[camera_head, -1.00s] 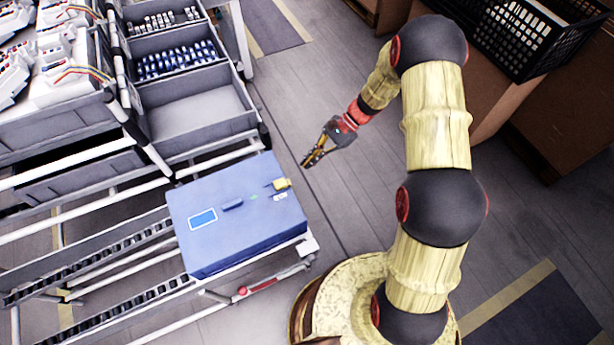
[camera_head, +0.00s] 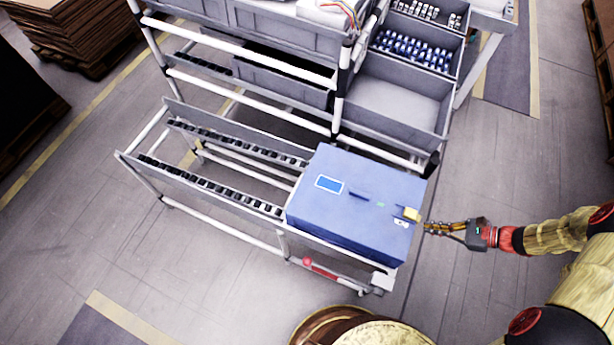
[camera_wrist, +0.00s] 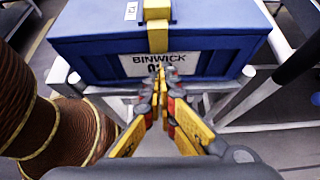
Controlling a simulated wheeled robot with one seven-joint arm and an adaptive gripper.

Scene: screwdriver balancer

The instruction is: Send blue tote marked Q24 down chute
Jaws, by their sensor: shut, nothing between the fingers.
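The blue tote (camera_head: 350,205) sits at the right end of the roller chute (camera_head: 215,180), with a yellow latch (camera_head: 411,214) on its right side. In the wrist view the tote (camera_wrist: 100,55) fills the top, with a white label (camera_wrist: 158,66) reading BINWICK. The line under that name is mostly hidden by my fingers, so I cannot read the mark. My gripper (camera_head: 428,228) is shut and empty, pointing at the tote's latch side, close to it. In the wrist view the fingertips (camera_wrist: 160,85) overlap the label; I cannot tell whether they touch it.
The roller track is empty left of the tote. A red-handled lever (camera_head: 318,269) is on the chute's front rail. Rack posts and rails are close to the tote's right end. Floor is clear in front.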

